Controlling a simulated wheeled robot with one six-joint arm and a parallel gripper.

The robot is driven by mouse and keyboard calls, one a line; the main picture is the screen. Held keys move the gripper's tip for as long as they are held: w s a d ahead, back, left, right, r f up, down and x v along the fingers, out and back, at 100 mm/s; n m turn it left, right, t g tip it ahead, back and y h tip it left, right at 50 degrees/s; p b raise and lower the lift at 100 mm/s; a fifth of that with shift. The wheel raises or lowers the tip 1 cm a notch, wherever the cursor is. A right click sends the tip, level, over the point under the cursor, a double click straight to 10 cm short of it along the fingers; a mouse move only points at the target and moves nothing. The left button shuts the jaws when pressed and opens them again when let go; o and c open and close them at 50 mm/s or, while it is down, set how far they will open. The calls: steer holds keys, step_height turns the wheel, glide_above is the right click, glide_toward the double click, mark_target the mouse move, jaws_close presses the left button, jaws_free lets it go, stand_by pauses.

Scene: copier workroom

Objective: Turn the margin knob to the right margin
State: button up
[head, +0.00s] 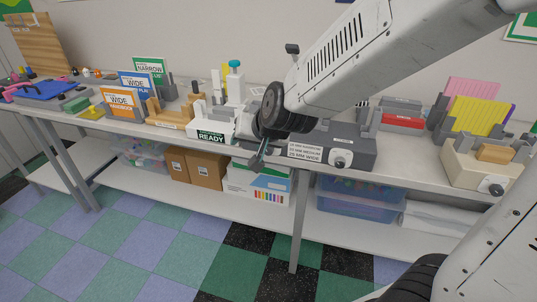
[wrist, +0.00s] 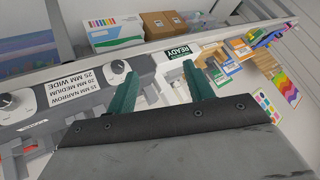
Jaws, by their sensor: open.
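A long grey device (head: 362,146) stands on the bench with a white label (head: 305,151) listing 15 mm narrow, 20 mm medium and 25 mm wide. A round knob (head: 339,160) on a white plate is right of the label. The wrist view, roughly upside down, shows this knob (wrist: 8,101) at the left edge and a second knob (wrist: 117,68) on the label's other side. My gripper (head: 259,160) hides the second knob in the head view. Its green fingers (wrist: 159,68) are open and empty, one tip appearing close to that knob. Contact and the pointer settings are unclear.
A white block with a READY sign (head: 211,136) stands left of my gripper. Upright orange (head: 121,103) and blue (head: 136,84) booklets are farther left. A beige device (head: 469,168) with its own knob is at the right. Boxes and bins fill the lower shelf.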

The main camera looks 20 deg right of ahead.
steer(key=w+f+m+t+h, duration=0.3)
steer(key=w+f+h, duration=0.1)
steer(key=w+f, duration=0.35)
steer(key=m+t+h, duration=0.2)
steer(key=t+h, duration=0.1)
steer(key=h, duration=0.6)
glide_toward(267, 152)
steer(key=x, duration=0.8)
steer(key=shift+w+d, duration=0.25)
steer(key=shift+d, duration=0.05)
steer(key=c, duration=1)
